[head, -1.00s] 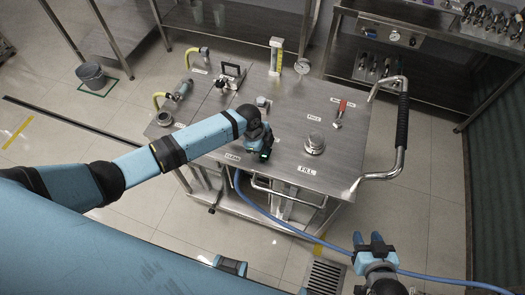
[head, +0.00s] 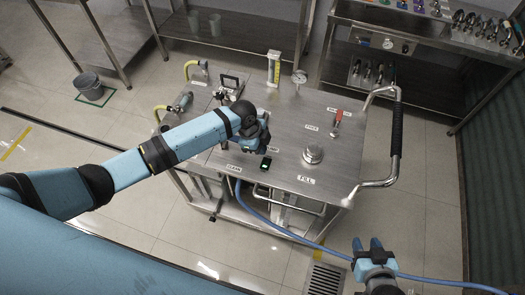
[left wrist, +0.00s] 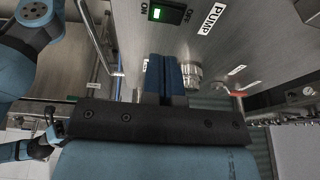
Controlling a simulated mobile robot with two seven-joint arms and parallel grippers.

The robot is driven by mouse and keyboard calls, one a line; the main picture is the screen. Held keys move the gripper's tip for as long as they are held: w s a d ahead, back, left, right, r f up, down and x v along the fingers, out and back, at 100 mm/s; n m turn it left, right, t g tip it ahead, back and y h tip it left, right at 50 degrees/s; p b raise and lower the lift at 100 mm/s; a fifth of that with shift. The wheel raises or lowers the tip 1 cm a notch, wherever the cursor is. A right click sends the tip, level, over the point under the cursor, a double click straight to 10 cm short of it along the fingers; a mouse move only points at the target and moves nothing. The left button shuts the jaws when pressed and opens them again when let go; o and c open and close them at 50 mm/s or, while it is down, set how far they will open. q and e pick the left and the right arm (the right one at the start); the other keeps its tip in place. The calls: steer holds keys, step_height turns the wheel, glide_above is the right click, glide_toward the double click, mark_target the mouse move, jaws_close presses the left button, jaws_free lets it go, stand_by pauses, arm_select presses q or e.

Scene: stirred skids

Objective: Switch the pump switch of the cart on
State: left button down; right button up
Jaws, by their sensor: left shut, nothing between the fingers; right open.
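The cart (head: 285,190) has a steel top with labelled fittings. Its pump switch (head: 265,163) is a small black housing with a green lit face near the front edge. In the left wrist view the switch (left wrist: 159,13) shows its green light between the ON and OFF labels, beside the PUMP label (left wrist: 212,16). My left gripper (head: 252,142) is just behind and left of the switch, apart from it; its blue fingers (left wrist: 165,75) are shut and empty. My right gripper (head: 369,247) is open and empty, in front of the cart's right side.
A round FILL cap (head: 313,154) and a red-handled valve (head: 337,118) are on the cart top. A push handle (head: 396,130) juts out at the right. A blue hose (head: 300,238) crosses the floor in front. A grey bucket (head: 89,85) stands far left.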

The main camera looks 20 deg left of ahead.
arm_select(q)
steer(key=s+v, duration=0.1)
steer(key=v, duration=0.5)
steer(key=shift+r+b, duration=0.2)
steer(key=shift+b, duration=0.2)
steer(key=s+d+f+n+t+h, duration=0.2)
steer(key=s+d+f+n+t, duration=0.3)
steer(key=s, duration=0.3)
steer(key=s+a+f+n+t+y, duration=0.1)
steer(key=s+a+n+t+y, duration=0.1)
steer(key=s+a+n+t, duration=0.3)
steer(key=s+a+n, duration=0.3)
steer(key=s+n, duration=0.2)
steer(key=s, duration=0.2)
steer(key=shift+t, duration=0.4)
